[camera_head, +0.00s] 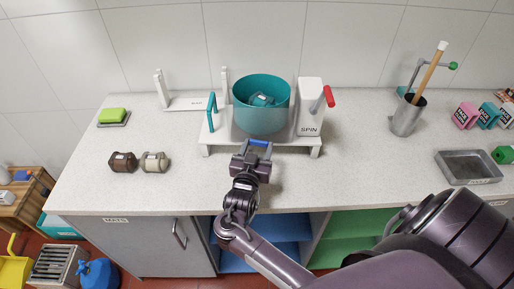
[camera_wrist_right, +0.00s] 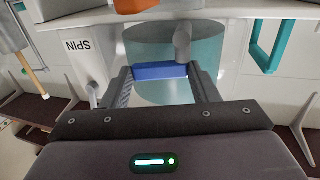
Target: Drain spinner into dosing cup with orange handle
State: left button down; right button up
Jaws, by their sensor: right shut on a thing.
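The spinner is a teal tub (camera_head: 262,104) on a white stand (camera_head: 309,137), beside a white block marked SPIN (camera_head: 311,107) with a red handle. A small dark teal item lies in the tub. My right gripper (camera_head: 257,145) is at the front of the stand, shut on a blue bar (camera_wrist_right: 160,71). In the right wrist view the bar crosses between both fingers, near a grey spout (camera_wrist_right: 183,43) on the translucent tub (camera_wrist_right: 148,45). An orange piece (camera_wrist_right: 130,5) shows at that view's top edge; I cannot tell if it belongs to the dosing cup. My left gripper is out of view.
A brown jar (camera_head: 122,162) and a beige jar (camera_head: 154,162) stand left, near a green sponge (camera_head: 112,115). A metal canister (camera_head: 405,117) and a grey tray (camera_head: 468,167) are at right. The counter (camera_head: 350,180) is clear between the stand and tray.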

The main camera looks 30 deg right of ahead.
jog(key=shift+s+d+r+n+t+y+p, duration=0.1)
jog(key=shift+d+r+n+t+y+p, duration=0.1)
jog(key=shift+n+t+y+p, duration=0.35)
jog(key=shift+d+f+n+t+y, duration=0.15)
jog(key=shift+d+n+t+y, duration=0.05)
jog(key=shift+n+t+y, duration=0.75)
jog(key=o, duration=1)
jog(key=shift+s+a+f, duration=0.1)
jog(key=shift+a, duration=0.1)
jog(key=b+v, duration=0.2)
jog(key=v, duration=0.5)
jog(key=shift+s, duration=0.1)
